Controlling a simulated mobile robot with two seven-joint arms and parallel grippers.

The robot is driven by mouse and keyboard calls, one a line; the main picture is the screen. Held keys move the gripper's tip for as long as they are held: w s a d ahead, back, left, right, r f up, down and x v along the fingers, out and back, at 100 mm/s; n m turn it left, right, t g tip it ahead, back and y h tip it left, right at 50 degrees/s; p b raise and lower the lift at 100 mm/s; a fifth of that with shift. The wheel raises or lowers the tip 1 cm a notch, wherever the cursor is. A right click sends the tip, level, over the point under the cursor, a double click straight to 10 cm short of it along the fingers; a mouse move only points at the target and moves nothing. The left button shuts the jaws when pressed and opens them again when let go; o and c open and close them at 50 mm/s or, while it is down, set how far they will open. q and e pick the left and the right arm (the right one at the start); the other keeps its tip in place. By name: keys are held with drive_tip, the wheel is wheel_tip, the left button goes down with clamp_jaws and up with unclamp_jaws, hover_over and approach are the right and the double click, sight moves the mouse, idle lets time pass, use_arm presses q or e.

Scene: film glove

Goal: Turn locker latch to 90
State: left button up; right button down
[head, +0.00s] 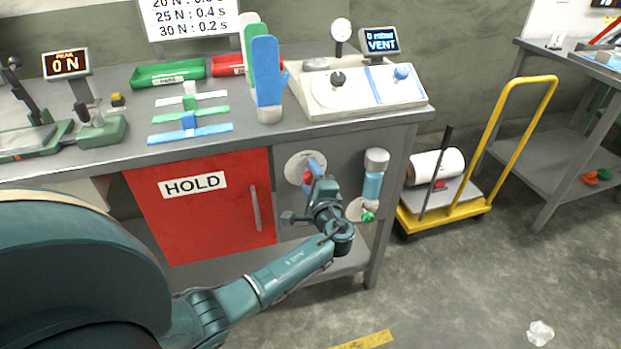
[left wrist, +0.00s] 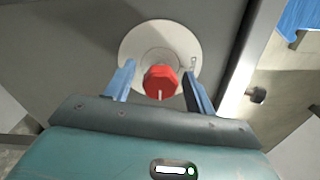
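The locker latch is a red faceted knob (left wrist: 160,82) with a white mark, on a round white plate (left wrist: 150,45) fixed to a grey panel. In the head view, the plate (head: 292,168) is right of the red locker door (head: 195,215) marked HOLD, and the knob (head: 307,178) is mostly hidden by my gripper. My left gripper (head: 314,170) is at the knob. In the left wrist view, its blue fingers (left wrist: 158,88) stand apart on either side of the knob, with visible gaps. The white mark points toward the picture's bottom there. My right gripper is not in view.
The bench top (head: 330,130) above holds glove forms and a console (head: 365,90). A yellow trolley (head: 450,210) stands right. Floor in front is mostly clear.

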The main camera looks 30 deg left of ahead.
use_arm(q)
drive_tip(key=shift+s+d, duration=0.25)
drive_tip(key=v, duration=1.2)
drive_tip(key=shift+d, duration=0.2)
drive_tip(key=shift+s, duration=0.1)
